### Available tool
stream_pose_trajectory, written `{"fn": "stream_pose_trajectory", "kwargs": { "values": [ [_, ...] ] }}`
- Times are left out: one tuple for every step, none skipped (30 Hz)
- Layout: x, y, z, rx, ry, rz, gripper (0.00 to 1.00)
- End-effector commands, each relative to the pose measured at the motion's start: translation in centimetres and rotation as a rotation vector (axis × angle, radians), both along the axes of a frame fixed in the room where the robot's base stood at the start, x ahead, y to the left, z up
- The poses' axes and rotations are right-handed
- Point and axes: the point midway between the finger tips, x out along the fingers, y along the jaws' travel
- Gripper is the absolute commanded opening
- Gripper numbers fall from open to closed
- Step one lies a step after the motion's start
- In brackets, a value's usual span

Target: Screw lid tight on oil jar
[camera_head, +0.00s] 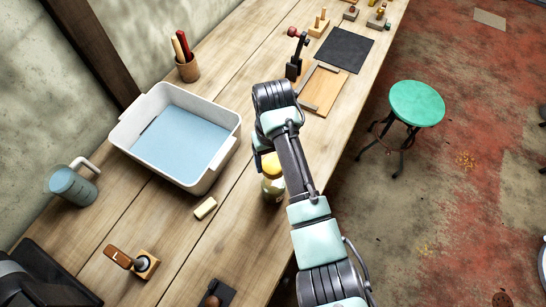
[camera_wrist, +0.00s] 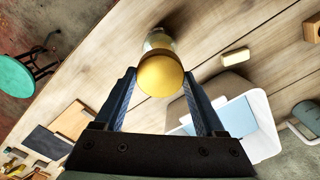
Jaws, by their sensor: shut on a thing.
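The oil jar (camera_head: 273,188) is a small glass jar with yellowish contents, upright on the wooden bench near its front edge. Its round yellow lid (camera_head: 271,164) sits at the top of the jar; I cannot tell how tight it is. In the wrist view the lid (camera_wrist: 160,76) is seen from above and hides most of the jar (camera_wrist: 158,41). My gripper (camera_wrist: 158,82) is shut on the lid, with one dark finger on each side. In the head view my arm covers the jar's right side and most of my gripper.
A white tub (camera_head: 224,163) with blue liquid stands left of the jar. A pale block (camera_head: 205,208) lies in front of the tub. A wooden board (camera_head: 325,92) and dark mat (camera_head: 345,48) lie farther back. A green stool (camera_head: 416,103) stands beside the bench.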

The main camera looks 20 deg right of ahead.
Motion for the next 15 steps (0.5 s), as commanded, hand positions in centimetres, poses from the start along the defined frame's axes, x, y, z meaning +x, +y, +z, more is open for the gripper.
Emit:
{"fn": "stream_pose_trajectory", "kwargs": {
  "values": [
    [0.0, 0.0, -0.7, 0.000, 0.001, 0.000, 0.05],
    [0.0, 0.0, -0.9, 0.000, 0.001, 0.000, 0.05],
    [0.0, 0.0, -1.3, 0.000, 0.001, 0.000, 0.05],
    [0.0, 0.0, -1.5, 0.000, 0.002, 0.000, 0.05],
    [0.0, 0.0, -1.8, 0.000, 0.002, 0.000, 0.05],
    [0.0, 0.0, -2.2, 0.000, 0.002, 0.000, 0.05],
    [0.0, 0.0, -2.6, 0.000, 0.002, 0.000, 0.05],
    [0.0, 0.1, -2.9, -0.001, 0.002, 0.000, 0.05],
    [0.0, 0.1, -3.3, -0.001, 0.002, 0.000, 0.05],
    [0.0, 0.1, -3.6, -0.001, 0.002, 0.000, 0.05],
    [0.0, 0.1, -3.9, -0.001, 0.002, 0.000, 0.05],
    [0.0, 0.1, -4.3, 0.000, 0.002, 0.000, 0.05],
    [0.0, 0.1, -4.5, 0.000, 0.002, 0.000, 0.05],
    [0.0, 0.0, -4.7, 0.000, 0.002, 0.000, 0.05],
    [0.0, 0.0, -5.0, 0.000, 0.001, 0.000, 0.05]
  ]
}}
